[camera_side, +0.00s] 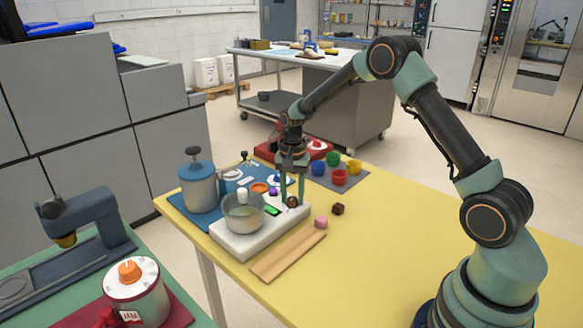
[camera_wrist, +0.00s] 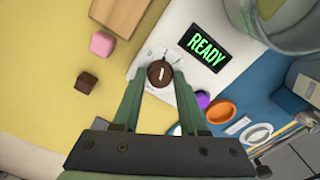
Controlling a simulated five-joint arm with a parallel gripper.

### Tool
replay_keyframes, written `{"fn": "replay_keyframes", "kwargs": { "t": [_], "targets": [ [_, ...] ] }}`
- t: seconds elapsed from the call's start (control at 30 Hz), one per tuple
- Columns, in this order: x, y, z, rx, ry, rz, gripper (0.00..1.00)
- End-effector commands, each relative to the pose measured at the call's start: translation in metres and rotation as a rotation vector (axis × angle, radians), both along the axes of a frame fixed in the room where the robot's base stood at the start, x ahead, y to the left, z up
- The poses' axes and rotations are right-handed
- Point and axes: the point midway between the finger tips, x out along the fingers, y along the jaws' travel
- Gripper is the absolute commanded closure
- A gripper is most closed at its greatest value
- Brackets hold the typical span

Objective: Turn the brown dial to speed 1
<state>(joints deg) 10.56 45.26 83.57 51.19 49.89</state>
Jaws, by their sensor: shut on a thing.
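The brown dial (camera_wrist: 160,73) is round with a short white mark on its top, and it sits on a white dial plate on the white appliance (camera_side: 262,241). In the side view the dial (camera_side: 292,202) is at the appliance's right end, partly covered by my fingers. My gripper (camera_wrist: 160,78) points down with one green finger on each side of the dial, shut on it. The side view shows my gripper (camera_side: 292,198) low over the appliance. A display (camera_wrist: 207,47) beside the dial reads READY in green. The numbers around the dial are too small to read.
A clear bowl (camera_side: 243,213) stands on the appliance. A wooden board (camera_side: 288,256), a pink cube (camera_side: 320,222) and a brown cube (camera_side: 338,208) lie in front. A blue-lidded canister (camera_side: 198,187) is left. Coloured cups stand behind. The yellow table (camera_side: 400,245) is clear on the right.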

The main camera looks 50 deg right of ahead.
Motion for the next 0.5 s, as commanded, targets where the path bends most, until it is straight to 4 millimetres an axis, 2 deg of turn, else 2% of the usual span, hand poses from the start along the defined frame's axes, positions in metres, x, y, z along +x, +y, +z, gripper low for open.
{"fn": "replay_keyframes", "kwargs": {
  "t": [0.5],
  "targets": [
    [0.0004, -0.0008, 0.0014, 0.000, -0.001, -0.038, 1.00]
  ]
}}
